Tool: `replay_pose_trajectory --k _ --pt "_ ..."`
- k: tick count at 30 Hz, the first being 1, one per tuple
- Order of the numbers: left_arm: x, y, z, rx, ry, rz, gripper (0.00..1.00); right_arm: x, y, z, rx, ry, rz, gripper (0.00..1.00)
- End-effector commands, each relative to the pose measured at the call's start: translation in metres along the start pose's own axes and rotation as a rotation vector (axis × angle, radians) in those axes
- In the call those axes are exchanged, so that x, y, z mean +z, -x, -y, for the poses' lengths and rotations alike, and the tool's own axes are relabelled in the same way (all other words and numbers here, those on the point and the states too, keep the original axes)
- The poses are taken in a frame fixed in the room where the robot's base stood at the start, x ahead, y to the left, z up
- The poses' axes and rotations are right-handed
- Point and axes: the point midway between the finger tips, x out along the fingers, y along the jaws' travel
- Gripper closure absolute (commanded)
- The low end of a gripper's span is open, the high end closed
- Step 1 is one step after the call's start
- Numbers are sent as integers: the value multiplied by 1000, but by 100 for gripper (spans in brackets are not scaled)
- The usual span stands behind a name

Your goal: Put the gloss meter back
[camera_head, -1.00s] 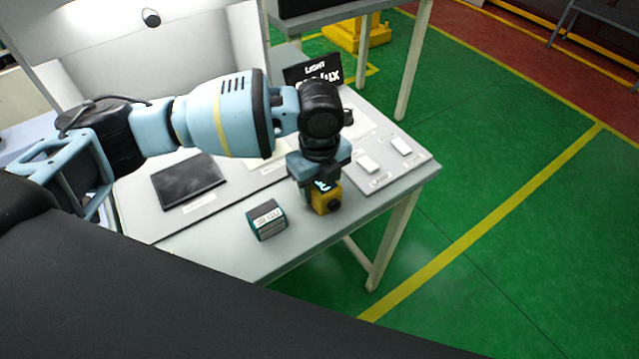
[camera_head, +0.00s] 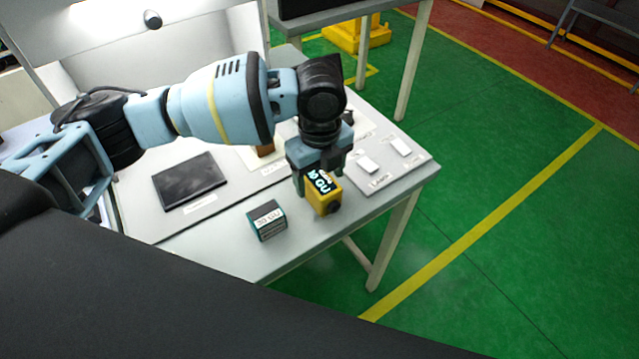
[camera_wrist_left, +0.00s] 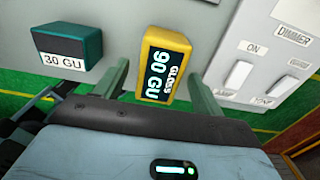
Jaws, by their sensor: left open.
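The fingers hide part of the meter in the head view. My right gripper is not in view.
A teal box (camera_head: 267,221) labelled 30 GU stands left of the meter. A switch panel (camera_head: 392,168) with white switches lies to the right. A dark flat plate (camera_head: 188,182) lies at the left on the table. The table's front edge is close to the meter.

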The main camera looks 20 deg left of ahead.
Motion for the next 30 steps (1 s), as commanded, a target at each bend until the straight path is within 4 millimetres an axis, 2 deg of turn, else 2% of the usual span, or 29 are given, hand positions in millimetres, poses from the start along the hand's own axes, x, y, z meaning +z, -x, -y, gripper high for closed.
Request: replay_pose_trajectory --k 1,6,12,18,30 --pt "0 14 1 -6 1 2 31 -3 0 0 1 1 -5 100" --pt "0 47 1 -4 1 1 31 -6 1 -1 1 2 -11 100" --pt "0 75 1 -2 1 0 31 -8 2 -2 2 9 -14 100" --pt "0 85 0 1 1 -1 31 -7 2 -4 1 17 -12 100" --pt "0 85 0 1 1 -1 31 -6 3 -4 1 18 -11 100"
